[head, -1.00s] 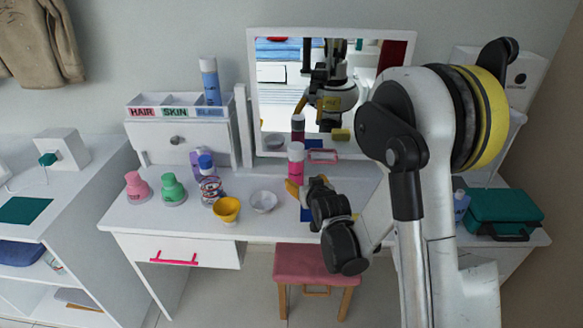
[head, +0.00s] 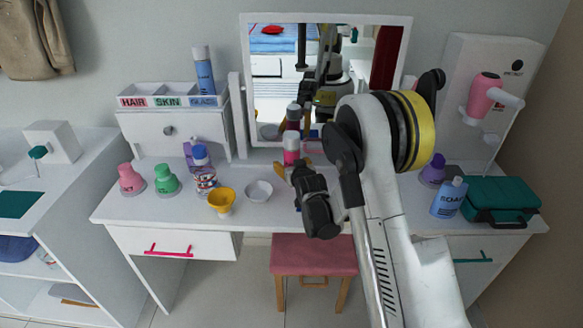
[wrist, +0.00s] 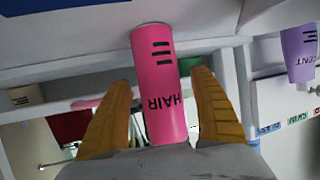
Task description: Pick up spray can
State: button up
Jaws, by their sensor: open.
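In the wrist view the pink can (wrist: 160,85) is marked HAIR, appears upside down, and lies between my two orange fingers. My gripper (wrist: 162,100) is open, with a finger on each side of the can and gaps showing on both sides. In the head view my gripper (head: 293,172) is at the can, and its wrist hides part of the table there. A blue and white can (head: 204,72) stands in the GLASS compartment.
Behind is the mirror (head: 275,90). A blue bottle (head: 449,198) and green case (head: 500,200) stand right. A pink stool (head: 313,255) is below.

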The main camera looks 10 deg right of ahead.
jog(key=shift+w, duration=0.1)
jog(key=c, duration=1.5)
jog(key=shift+r, duration=0.15)
